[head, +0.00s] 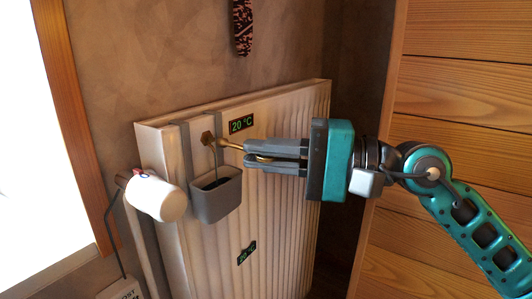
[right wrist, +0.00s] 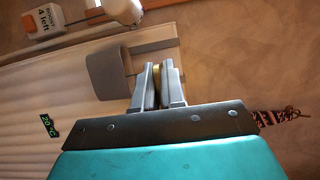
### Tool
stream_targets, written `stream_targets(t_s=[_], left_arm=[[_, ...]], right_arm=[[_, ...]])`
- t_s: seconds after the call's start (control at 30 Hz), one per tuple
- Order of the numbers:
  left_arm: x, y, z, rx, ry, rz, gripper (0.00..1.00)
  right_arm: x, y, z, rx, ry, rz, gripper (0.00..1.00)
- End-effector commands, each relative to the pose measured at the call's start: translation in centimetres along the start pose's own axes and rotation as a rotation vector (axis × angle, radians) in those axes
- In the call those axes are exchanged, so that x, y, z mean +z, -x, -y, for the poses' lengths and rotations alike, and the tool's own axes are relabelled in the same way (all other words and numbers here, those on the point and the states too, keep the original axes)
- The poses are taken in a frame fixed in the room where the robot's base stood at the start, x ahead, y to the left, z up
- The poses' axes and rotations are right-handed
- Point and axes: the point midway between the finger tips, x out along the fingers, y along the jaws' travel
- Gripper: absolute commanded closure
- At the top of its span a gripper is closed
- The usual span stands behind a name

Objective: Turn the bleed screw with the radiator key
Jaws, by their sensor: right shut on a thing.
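The white radiator (head: 285,125) stands against the wall. A brass hexagonal fitting (head: 207,138), which looks like the bleed screw, is near its upper left. My right gripper (head: 250,153) is shut on the brass radiator key (head: 231,145), with the key's far end pointing left at the fitting. That end is at or very close to the fitting; I cannot tell whether it is seated. In the right wrist view, a brass strip of the key (right wrist: 156,86) shows between the fingers; its end and the fitting are hidden. My left gripper is not in view.
A grey holder (head: 216,197) hangs on the radiator just below the fitting. A white cylindrical valve head (head: 157,196) juts out at the left. Displays reading 20 °C (head: 242,123) are on the radiator. A wooden plank wall (head: 465,85) is at right.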

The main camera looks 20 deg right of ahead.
Motion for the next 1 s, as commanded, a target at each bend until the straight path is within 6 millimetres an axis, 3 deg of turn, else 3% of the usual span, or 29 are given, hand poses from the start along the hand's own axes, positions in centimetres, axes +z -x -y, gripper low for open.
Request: stream_targets(t_s=[1.0], left_arm=[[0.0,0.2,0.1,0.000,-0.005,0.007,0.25]], right_arm=[[-0.7,-1.6,0.1,-0.002,-0.001,0.000,1.00]])
